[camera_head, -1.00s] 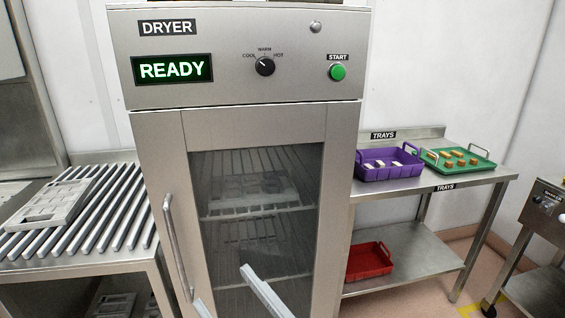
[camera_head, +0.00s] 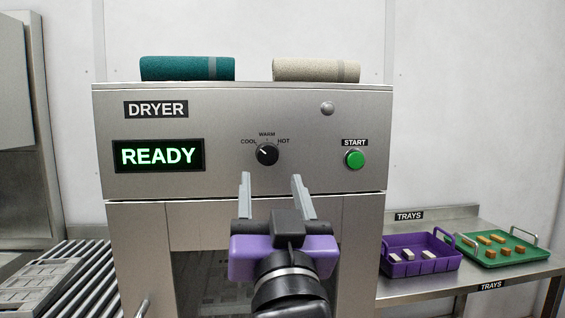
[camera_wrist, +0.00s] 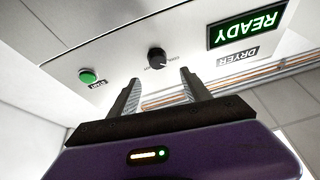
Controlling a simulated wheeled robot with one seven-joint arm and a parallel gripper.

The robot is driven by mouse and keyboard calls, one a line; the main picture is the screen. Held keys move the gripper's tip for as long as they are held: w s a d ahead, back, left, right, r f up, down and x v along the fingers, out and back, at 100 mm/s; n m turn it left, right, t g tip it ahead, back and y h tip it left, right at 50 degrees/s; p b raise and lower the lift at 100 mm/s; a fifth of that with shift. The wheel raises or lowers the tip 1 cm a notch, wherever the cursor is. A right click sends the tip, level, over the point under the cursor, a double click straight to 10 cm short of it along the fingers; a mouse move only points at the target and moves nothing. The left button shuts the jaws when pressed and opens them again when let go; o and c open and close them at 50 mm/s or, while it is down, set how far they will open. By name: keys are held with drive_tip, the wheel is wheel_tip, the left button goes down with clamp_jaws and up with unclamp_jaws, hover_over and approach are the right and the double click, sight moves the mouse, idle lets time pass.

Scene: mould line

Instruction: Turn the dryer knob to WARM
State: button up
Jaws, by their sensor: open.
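The dryer (camera_head: 230,185) faces me, with a lit READY display (camera_head: 158,156). Its black knob (camera_head: 267,154) has a white pointer aimed up and left, toward COOL. The WARM label (camera_head: 267,134) is above the knob and HOT is to its right. My gripper (camera_head: 271,180) is open and empty, just below the knob in the picture, its fingers spread to either side. In the wrist view, turned over, the knob (camera_wrist: 157,58) shows beyond the gap between the fingertips (camera_wrist: 159,78). I see no contact with the knob.
The green START button (camera_head: 355,160) is right of the knob. Rolled green (camera_head: 188,68) and beige (camera_head: 316,70) cloths lie on the dryer. Purple (camera_head: 420,265) and green (camera_head: 505,253) trays stand on the right table. A slatted rack (camera_head: 85,285) is at left.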

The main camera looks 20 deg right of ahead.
sight(268, 158)
drive_tip(key=x, duration=0.2)
drive_tip(key=p+x, duration=0.1)
drive_tip(key=x, duration=0.4)
drive_tip(key=shift+w+d+f+p, duration=0.25)
drive_tip(key=shift+w+d+p, duration=0.05)
drive_tip(key=shift+w+p, duration=0.15)
clamp_jaws()
